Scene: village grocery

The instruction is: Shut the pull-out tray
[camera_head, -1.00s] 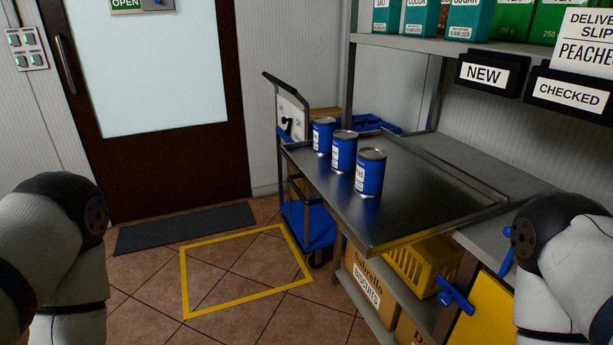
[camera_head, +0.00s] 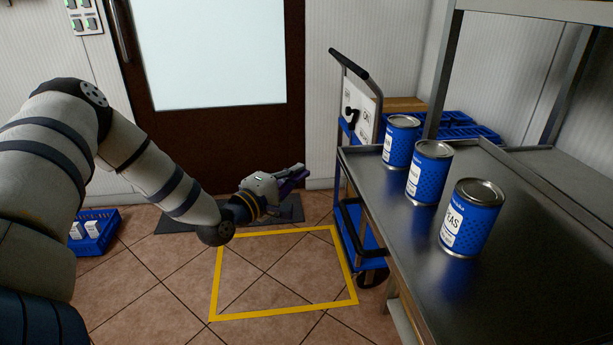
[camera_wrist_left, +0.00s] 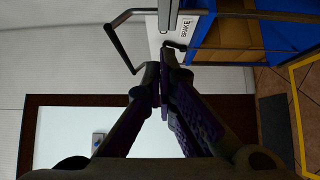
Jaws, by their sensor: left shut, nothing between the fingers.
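The pull-out tray (camera_head: 530,245) is a dark metal sheet with a raised rim, sticking out from the shelf unit at the right of the head view. Three blue cans stand upright on it: a far one (camera_head: 398,146), a middle one (camera_head: 427,178) and a near one (camera_head: 468,224) marked PEAS. My left gripper (camera_head: 301,170) is shut and empty, pointing right, left of the tray's far end and apart from it in the picture. Its closed fingers (camera_wrist_left: 163,75) also show in the left wrist view. My right gripper is out of view.
A blue trolley with a dark handle (camera_head: 349,63) stands by the tray's far end. A yellow floor square (camera_head: 283,314) lies left of the tray. A blue crate (camera_head: 95,238) sits on the floor at left. The door (camera_head: 215,135) is behind my left arm.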

